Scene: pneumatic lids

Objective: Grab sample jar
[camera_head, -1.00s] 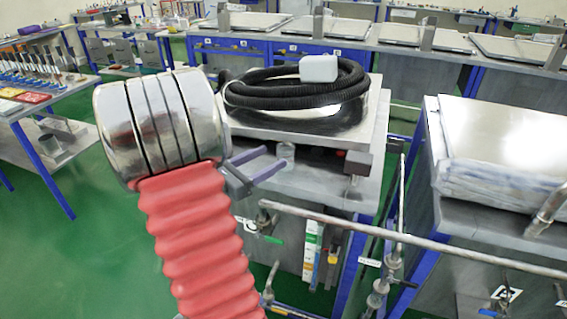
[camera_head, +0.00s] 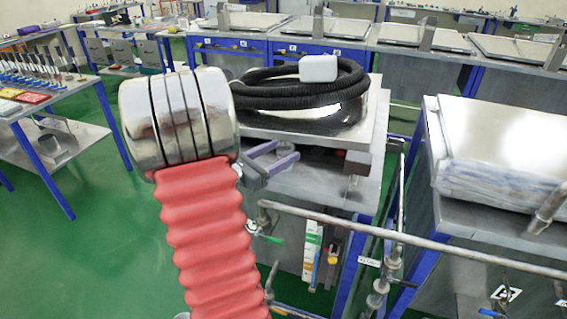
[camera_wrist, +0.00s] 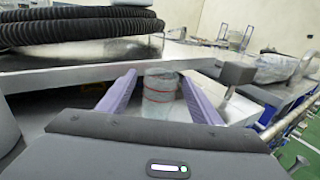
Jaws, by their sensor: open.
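The sample jar (camera_wrist: 160,95) is a small, greyish, translucent jar with thin reddish lines. It stands upright on the metal bench shelf in the wrist view. My gripper (camera_head: 281,154) is open, and its two purple fingers (camera_wrist: 118,92) show on either side of the jar with a gap on each side. Nothing is gripped. How deep the jar sits between the fingers I cannot tell. In the head view the jar is hidden behind my fingers. The jar's base is partly hidden by my gripper body in the wrist view.
A metal lid (camera_head: 382,108) carrying a coiled black hose (camera_head: 300,92) and a white block (camera_head: 318,68) lies just above and behind the jar. A dark block (camera_wrist: 237,72) is right of the jar. A metal pipe (camera_head: 420,240) runs along the front.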

